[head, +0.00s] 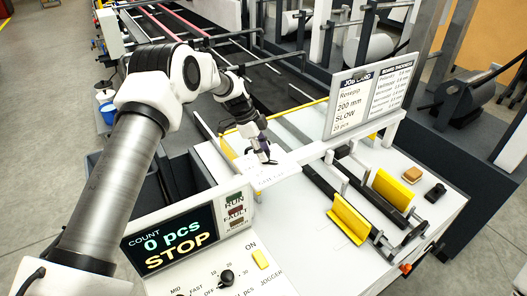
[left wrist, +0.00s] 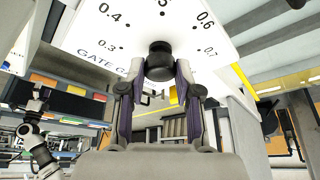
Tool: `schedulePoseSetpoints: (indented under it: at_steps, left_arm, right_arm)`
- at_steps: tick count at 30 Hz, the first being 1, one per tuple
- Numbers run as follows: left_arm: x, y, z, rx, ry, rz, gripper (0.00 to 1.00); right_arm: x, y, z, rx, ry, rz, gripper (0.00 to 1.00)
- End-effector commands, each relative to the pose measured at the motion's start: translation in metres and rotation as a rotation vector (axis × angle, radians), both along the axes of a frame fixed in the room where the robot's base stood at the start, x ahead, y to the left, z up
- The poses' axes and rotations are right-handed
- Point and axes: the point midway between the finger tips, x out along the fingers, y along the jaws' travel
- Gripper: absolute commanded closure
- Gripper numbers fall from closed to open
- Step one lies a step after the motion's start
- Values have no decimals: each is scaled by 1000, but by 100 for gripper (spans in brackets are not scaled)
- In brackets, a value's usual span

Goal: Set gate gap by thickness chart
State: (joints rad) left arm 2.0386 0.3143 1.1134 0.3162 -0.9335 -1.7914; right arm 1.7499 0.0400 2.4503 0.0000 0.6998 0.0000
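The white gate gap dial (left wrist: 105,30) shows in the left wrist view, with marks from 0.3 to 0.7 and its label partly hidden. A black knob (left wrist: 159,62) stands out from it. My left gripper (left wrist: 160,70) has a fingertip on each side of the knob; I cannot tell whether they touch it. In the head view my left gripper (head: 267,157) is over the white plate, hiding the knob. The job card (head: 349,103) reads 200 mm, SLOW, 20 pcs. Beside it, the board thickness chart (head: 391,88) lists several mm values, too small to read surely. My right gripper is out of view.
The screen (head: 170,238) shows 0 pcs and STOP. Near it are a black speed knob (head: 226,278) and a yellow button (head: 260,259). Yellow guides (head: 348,218) and dark rails stand right of the dial. A brown block (head: 412,174) lies on the table.

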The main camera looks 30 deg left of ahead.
Motion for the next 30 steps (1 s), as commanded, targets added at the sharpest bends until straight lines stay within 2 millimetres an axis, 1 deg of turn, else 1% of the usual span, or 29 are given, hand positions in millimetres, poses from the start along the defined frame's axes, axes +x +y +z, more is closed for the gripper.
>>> schedulePoseSetpoints:
  at_steps: [1,10,16,23,30]
  left_arm:
    - [-3,-3,-3,-4,11,-4,100]
    - [-5,-4,-6,-5,18,7,100]
    - [-6,-4,-9,-6,21,67,100]
    - [-7,-5,-10,-6,22,217,100]
    - [-9,-6,-9,-4,24,435,100]
  right_arm:
    - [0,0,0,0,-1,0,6]
    - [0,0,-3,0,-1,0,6]
    - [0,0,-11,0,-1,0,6]
    - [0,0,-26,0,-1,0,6]
    - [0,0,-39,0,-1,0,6]
